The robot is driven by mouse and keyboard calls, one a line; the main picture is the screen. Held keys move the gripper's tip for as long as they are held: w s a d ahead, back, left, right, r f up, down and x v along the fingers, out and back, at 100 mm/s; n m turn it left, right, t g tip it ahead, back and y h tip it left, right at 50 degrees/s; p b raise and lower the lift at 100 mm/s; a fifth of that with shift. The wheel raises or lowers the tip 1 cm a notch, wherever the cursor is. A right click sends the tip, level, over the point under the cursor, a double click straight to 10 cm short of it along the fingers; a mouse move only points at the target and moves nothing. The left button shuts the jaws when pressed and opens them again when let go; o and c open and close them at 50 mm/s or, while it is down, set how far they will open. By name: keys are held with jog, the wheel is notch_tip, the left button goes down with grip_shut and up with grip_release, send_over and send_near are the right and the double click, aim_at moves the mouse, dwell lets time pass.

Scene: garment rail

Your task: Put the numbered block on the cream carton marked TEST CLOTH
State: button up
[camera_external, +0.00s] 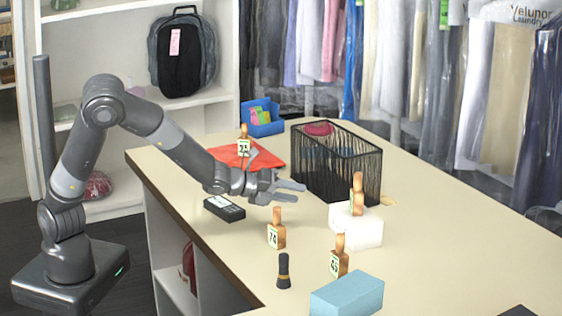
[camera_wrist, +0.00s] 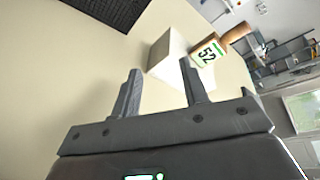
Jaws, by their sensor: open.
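A pale carton (camera_external: 356,232) stands on the counter right of my gripper; I can read no marking on it. A wooden numbered block (camera_external: 358,184) appears to stand upright on its top. In the wrist view the carton (camera_wrist: 163,52) is beyond my fingers, and the block (camera_wrist: 236,35) shows a tag reading 52. Other tagged wooden blocks stand on the counter: one (camera_external: 279,222) in front of my gripper and one (camera_external: 340,243) nearer the front. My gripper (camera_external: 297,193) is open and empty above the counter, left of the carton; its fingers also show in the wrist view (camera_wrist: 160,72).
A black mesh basket (camera_external: 345,165) stands behind the carton. A blue box (camera_external: 347,296) and a dark brush-like object (camera_external: 284,270) are near the front. Another tagged block (camera_external: 244,147), a red cloth (camera_external: 226,150) and a black device (camera_external: 224,208) are at the left.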

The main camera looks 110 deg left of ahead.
jog(key=s+d+r+n+g+h, duration=0.3)
jog(key=s+d+n, duration=0.6)
jog(key=s+d, duration=0.5)
jog(key=s+d+r+n+g+h, duration=0.4)
jog(key=s+d+n, duration=0.5)
jog(key=s+d, duration=0.5)
jog(key=s+r, duration=0.2)
jog(key=s, duration=0.2)
jog(key=shift+s+d+n, duration=0.15)
jog(key=shift+s+n, duration=0.1)
jog(key=shift+n, duration=0.15)
